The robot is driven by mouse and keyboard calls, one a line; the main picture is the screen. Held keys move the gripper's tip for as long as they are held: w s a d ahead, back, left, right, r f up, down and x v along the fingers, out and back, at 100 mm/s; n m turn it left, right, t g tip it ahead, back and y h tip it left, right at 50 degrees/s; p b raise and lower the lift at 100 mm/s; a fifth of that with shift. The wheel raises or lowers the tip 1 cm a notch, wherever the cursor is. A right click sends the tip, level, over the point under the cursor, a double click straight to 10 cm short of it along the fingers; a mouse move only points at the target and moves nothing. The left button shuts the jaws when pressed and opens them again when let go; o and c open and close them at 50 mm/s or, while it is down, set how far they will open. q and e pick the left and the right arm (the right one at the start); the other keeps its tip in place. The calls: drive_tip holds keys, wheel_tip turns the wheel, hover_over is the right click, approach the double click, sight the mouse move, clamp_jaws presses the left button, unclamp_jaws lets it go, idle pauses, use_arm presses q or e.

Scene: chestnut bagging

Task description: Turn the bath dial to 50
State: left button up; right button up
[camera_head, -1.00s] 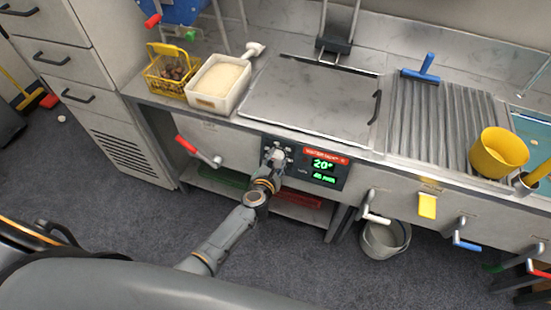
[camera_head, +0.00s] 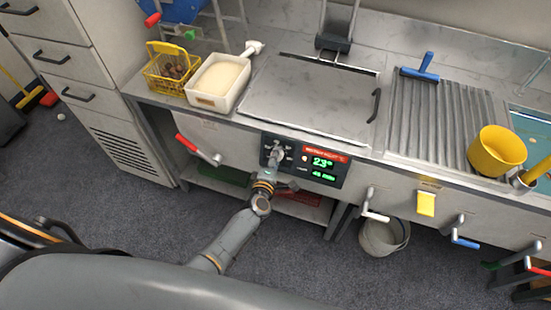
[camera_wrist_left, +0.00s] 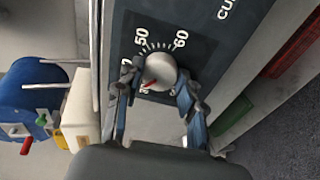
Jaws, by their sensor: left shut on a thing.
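The bath dial (camera_wrist_left: 160,72) is a round pale knob with a red pointer mark, on a dark panel with tick marks. In the left wrist view the numbers 50 and 60 show above it, and the mark points to the lower left, away from the 50. My left gripper (camera_wrist_left: 157,82) has one finger on each side of the knob and is shut on it. In the head view my left gripper (camera_head: 274,160) reaches the panel's left part and hides most of the dial. The display (camera_head: 322,167) on the panel reads 23° in green. My right gripper is not in view.
Above the panel is a closed metal lid (camera_head: 312,98) with a black handle. A red-handled lever (camera_head: 198,149) sticks out left of the panel. A white tub (camera_head: 217,83) and a yellow basket of chestnuts (camera_head: 170,70) stand at the counter's left. A bucket (camera_head: 384,237) stands below.

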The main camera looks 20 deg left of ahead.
use_arm(q)
drive_tip(key=m+h, duration=0.1)
drive_tip(key=m, duration=1.9)
drive_tip(key=shift+a+f+m+t+h+p, duration=0.2)
drive_tip(key=shift+m+t+h+p, duration=0.1)
drive_tip(key=shift+h+p, duration=0.1)
drive_tip(key=o, duration=1.2)
drive_tip(key=shift+r, duration=0.1)
drive_tip(key=shift+c, duration=0.2)
drive_tip(key=shift+s, duration=0.15)
drive_tip(key=v, duration=1.1)
drive_tip(key=shift+s, duration=0.4)
drive_tip(key=shift+r, duration=0.15)
